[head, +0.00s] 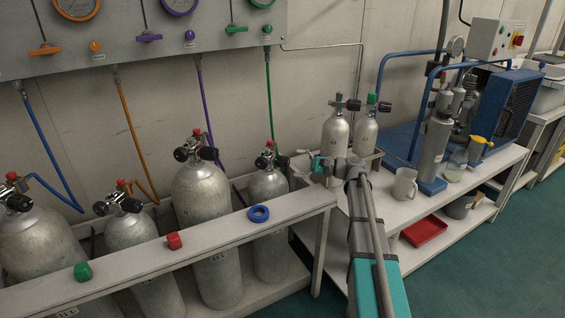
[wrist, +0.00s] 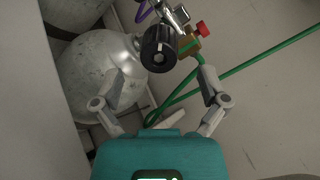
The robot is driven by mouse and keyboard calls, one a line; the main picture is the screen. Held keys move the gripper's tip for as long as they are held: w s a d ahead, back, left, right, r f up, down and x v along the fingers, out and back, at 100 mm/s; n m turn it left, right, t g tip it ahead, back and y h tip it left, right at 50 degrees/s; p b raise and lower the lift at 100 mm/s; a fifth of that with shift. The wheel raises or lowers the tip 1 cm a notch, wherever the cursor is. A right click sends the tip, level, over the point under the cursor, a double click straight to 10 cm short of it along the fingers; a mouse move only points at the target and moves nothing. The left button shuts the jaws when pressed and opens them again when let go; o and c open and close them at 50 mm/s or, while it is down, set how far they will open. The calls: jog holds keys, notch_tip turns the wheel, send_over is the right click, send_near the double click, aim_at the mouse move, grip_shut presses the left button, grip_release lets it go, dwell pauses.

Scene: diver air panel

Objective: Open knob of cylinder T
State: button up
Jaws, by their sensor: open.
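Several grey cylinders stand in a rack in the head view; I cannot read a letter T on any. The rightmost one, a small cylinder (head: 268,187) on the green hose, has a black knob (head: 262,163). My gripper (head: 303,163) is just right of this cylinder's valve, open and empty. In the wrist view the cylinder (wrist: 98,75) lies at left and its ribbed black knob (wrist: 159,52) is upper centre. My gripper (wrist: 162,82) has its fingers spread below the knob, apart from it. The knob's angle is hard to tell.
The rack's front rail (head: 190,240) carries a green cap (head: 83,271), a red cap (head: 173,240) and a blue ring (head: 258,214). A green hose (wrist: 250,63) runs close by my fingers. Two cylinders and a mug (head: 405,185) stand on the right bench.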

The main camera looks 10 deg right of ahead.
aim_at(289, 162)
jog(key=shift+x, duration=2.7)
jog(key=c, duration=1.1)
jog(key=shift+c, duration=0.2)
jog(key=shift+n, duration=2.6)
